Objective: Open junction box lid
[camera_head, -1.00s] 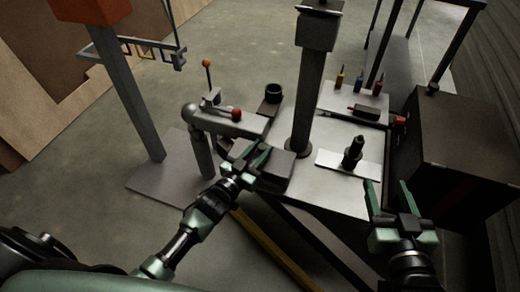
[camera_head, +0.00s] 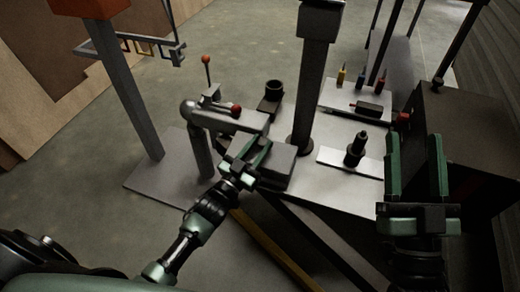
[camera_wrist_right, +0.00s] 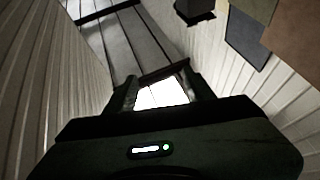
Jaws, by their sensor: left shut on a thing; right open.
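A small grey box (camera_head: 277,162), which looks like the junction box, sits at the left front edge of the white table. My left gripper (camera_head: 258,156) is at its left side, its green fingers shut on what seems to be the box's edge or lid. The fingers partly hide that contact, and I cannot tell whether the lid is raised. My right gripper (camera_head: 415,142) is raised at the right, beside the dark cabinet, with its two fingers apart and nothing between them. In the right wrist view the fingers (camera_wrist_right: 160,88) also stand apart, framing a bright patch.
The white table (camera_head: 330,140) carries a dark post (camera_head: 312,80), a black upright tool (camera_head: 356,150) and several small bottles. A grey pipe arm (camera_head: 228,120) with a red knob stands left of the box. A dark cabinet (camera_head: 465,125) blocks the right. Floor is open at left.

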